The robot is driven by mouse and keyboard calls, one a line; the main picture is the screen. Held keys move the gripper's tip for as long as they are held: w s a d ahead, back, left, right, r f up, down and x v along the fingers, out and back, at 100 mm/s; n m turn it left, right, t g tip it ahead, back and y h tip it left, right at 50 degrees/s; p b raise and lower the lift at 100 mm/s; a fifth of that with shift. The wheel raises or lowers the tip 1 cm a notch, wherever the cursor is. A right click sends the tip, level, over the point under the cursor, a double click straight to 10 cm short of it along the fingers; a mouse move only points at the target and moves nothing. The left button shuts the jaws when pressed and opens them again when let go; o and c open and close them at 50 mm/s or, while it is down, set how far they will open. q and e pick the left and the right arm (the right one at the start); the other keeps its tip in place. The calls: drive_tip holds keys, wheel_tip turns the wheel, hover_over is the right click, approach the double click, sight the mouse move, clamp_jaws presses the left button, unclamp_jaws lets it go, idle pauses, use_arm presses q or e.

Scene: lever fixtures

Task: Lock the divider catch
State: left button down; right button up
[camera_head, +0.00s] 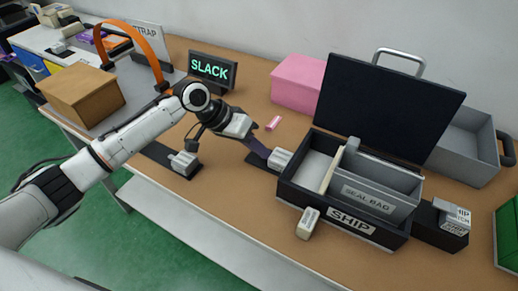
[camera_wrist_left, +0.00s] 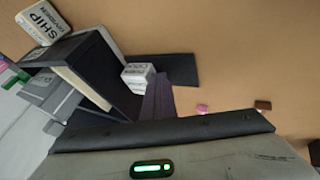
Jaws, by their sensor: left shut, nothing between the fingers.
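The black box labelled SHIP (camera_head: 351,222) stands open on the table, with a cream divider panel (camera_head: 330,172) upright inside. A pale lever block (camera_head: 307,223) sits at its front side; in the left wrist view this block (camera_wrist_left: 42,22) reads SHIP and what looks like DIVIDER. Another white block (camera_head: 280,158) on a dark base is at the box's left side and also shows in the left wrist view (camera_wrist_left: 138,77). My left gripper (camera_head: 266,153) is shut and empty, its purple fingers close beside this white block; I cannot tell whether they touch. My right gripper is out of view.
A grey SEAL BAG bin (camera_head: 368,199) sits in the SHIP box, whose dark lid (camera_head: 385,108) stands raised behind. Another white lever block (camera_head: 184,163) lies left of my gripper. A SLACK sign (camera_head: 212,69) and a pink box (camera_head: 298,82) stand behind. The table's front middle is clear.

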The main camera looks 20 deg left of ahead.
use_arm(q)
drive_tip(key=a, duration=0.3)
drive_tip(key=shift+w+a+r+p, duration=0.1)
drive_tip(key=shift+w+a+p, duration=0.25)
drive_tip(key=shift+w+a, duration=0.05)
drive_tip(key=v, duration=1)
drive_tip(key=shift+b, duration=0.3)
